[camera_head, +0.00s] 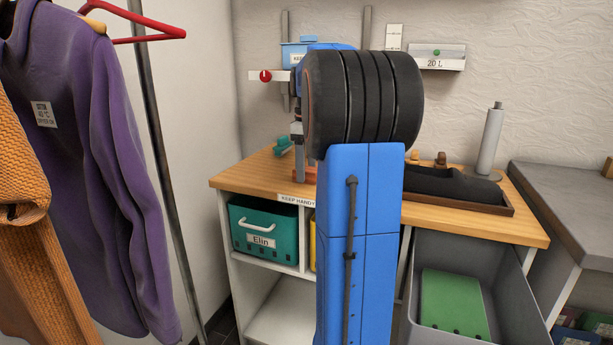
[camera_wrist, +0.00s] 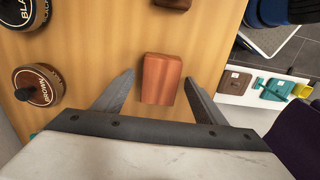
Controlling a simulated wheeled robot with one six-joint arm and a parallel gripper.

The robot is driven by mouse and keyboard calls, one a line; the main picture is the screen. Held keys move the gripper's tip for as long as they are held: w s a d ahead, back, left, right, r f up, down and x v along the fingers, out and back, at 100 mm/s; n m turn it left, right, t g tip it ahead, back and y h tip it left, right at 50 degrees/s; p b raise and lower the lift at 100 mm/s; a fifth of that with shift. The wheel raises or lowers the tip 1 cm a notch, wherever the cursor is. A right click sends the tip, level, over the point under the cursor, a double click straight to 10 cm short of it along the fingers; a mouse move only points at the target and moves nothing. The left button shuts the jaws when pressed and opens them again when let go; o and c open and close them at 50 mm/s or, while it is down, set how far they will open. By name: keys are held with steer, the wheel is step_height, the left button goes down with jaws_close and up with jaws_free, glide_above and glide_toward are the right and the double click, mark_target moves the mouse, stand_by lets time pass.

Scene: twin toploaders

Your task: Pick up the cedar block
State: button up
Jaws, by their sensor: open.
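The cedar block (camera_wrist: 161,78) is a reddish-brown wooden block lying on the light wood top in the wrist view. My gripper (camera_wrist: 158,80) is open, with one finger on each side of the block. A gap shows between the block and each finger, and nothing is held. In the head view my blue arm hides most of the area around my gripper. A small reddish-brown piece (camera_head: 306,173) shows at the arm's left edge there; I cannot tell whether it is the cedar block.
Round tins stand left of the block, one labelled BROWN (camera_wrist: 37,86) and one BLACK (camera_wrist: 20,10). A dark brown piece (camera_wrist: 172,3) lies beyond it. On the wood counter (camera_head: 250,178) are a dark tray (camera_head: 500,207) and a grey cylinder (camera_head: 490,140). Clothes hang at left.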

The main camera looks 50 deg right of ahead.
steer(key=shift+f, duration=0.5)
steer(key=c, duration=1.1)
steer(key=shift+c, duration=0.2)
